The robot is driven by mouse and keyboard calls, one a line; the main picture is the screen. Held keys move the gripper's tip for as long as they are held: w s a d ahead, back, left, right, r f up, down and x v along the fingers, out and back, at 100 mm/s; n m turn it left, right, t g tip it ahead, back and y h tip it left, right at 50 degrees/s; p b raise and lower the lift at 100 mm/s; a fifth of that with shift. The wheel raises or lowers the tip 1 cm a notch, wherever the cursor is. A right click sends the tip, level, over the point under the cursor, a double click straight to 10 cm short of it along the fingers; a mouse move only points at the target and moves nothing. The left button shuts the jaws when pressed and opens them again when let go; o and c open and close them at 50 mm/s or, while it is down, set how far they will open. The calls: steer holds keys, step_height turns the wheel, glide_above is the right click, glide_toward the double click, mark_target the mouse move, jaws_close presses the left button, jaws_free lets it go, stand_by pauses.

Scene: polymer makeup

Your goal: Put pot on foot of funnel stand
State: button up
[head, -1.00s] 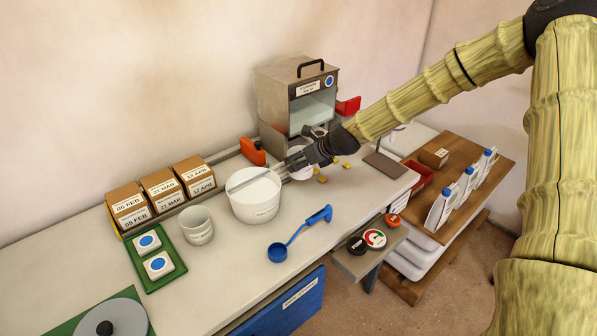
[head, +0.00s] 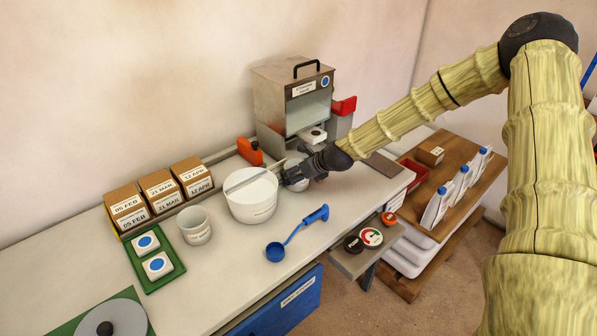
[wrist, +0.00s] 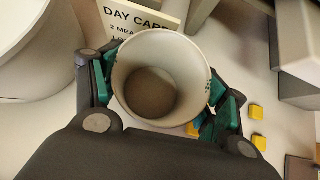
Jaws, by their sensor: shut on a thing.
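The pot (wrist: 133,52) is a pale, round, open-topped vessel with a brownish inside bottom, seen from above in the wrist view. My gripper (wrist: 160,92) is shut on it, with green finger pads on both sides. In the head view my gripper (head: 288,178) is beside the large white tub, and it hides most of the pot. A flat dark foot plate (head: 384,165), perhaps the funnel stand's, lies at the right end of the bench. My arm hides what rises above it. Whether the pot touches the bench is unclear.
The large white tub (head: 250,207), with a rod across it, stands just left of my gripper. A metal hopper box (head: 279,100) stands behind. A white cup (head: 194,225) and blue scoop (head: 277,251) are nearby. Small yellow cubes (wrist: 257,112) lie right of the pot.

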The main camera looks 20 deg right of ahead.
steer(key=o, duration=0.7)
steer(key=shift+f, duration=0.15)
steer(key=o, duration=0.4)
steer(key=shift+o, duration=0.2)
steer(key=shift+r, duration=0.2)
